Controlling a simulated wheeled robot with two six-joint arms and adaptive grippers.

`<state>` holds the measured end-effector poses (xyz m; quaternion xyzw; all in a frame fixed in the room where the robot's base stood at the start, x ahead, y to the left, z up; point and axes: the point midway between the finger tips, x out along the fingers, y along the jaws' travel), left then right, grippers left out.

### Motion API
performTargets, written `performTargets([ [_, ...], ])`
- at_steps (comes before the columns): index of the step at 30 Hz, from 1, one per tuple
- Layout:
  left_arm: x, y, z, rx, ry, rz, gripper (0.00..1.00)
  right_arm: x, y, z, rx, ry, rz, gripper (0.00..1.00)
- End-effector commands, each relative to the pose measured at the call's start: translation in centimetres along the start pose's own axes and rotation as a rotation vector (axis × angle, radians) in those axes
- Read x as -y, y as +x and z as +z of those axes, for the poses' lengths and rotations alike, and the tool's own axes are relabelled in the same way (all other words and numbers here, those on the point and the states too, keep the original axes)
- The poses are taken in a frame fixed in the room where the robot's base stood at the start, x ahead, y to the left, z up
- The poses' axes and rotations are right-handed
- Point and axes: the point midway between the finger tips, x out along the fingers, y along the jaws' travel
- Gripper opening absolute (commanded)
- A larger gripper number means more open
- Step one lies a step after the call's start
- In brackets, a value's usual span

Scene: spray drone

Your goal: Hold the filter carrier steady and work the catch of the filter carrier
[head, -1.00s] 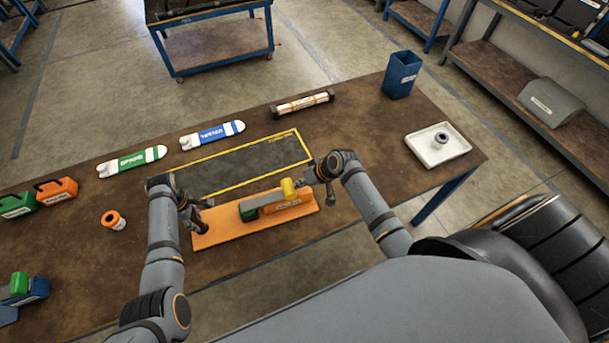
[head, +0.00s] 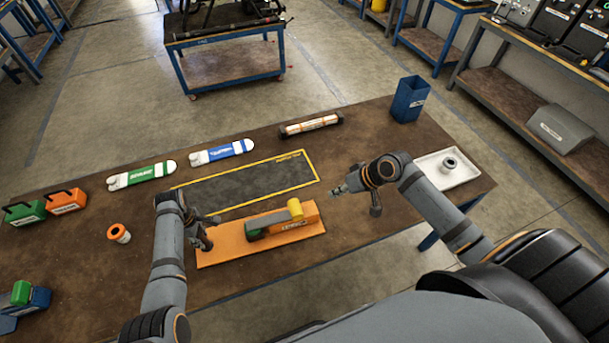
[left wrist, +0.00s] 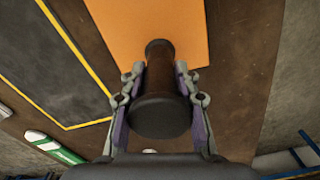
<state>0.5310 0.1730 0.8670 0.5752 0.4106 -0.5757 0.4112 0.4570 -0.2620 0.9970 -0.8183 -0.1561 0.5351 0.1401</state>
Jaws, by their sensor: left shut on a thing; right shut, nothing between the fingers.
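The filter carrier is an orange board (head: 225,253) on the workbench in the head view. An orange block with a green end (head: 282,226) and a yellow knob-like part (head: 295,209) sits on it; I cannot tell which part is the catch. My left gripper (head: 206,236) is at the board's left end, shut on a dark upright handle. In the left wrist view the handle (left wrist: 159,85) stands between the fingers, with the orange board (left wrist: 165,25) beyond it. My right gripper (head: 336,192) is shut and empty, in the air right of the carrier and apart from it.
A dark mat with a yellow border (head: 245,188) lies behind the carrier. An orange spool (head: 118,233) is at left.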

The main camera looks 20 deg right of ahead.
Motion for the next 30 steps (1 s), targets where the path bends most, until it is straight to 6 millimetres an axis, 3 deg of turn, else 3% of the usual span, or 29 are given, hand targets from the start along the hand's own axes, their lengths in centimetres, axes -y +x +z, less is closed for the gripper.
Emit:
performTargets([
  [8,0.1,0.0,-0.1,-0.002,0.001,-0.002,0.0,0.0,0.0,0.0,0.0,0.0,0.0,0.0],
  [9,0.1,0.0,-0.1,-0.002,0.001,-0.002,0.33,0.0,0.0,0.0,0.0,0.0,0.001,0.0],
  [15,0.0,0.0,-0.1,-0.002,0.0,-0.001,0.57,0.0,0.0,0.0,0.0,0.0,0.001,0.0],
  [25,0.0,-0.5,-0.1,-0.002,0.0,0.001,0.57,0.0,0.0,0.0,-0.001,0.0,0.001,0.0],
  [30,-0.1,-3.6,-0.1,-0.003,0.0,0.004,0.57,0.0,0.0,0.0,-0.001,0.0,0.001,0.0],
])
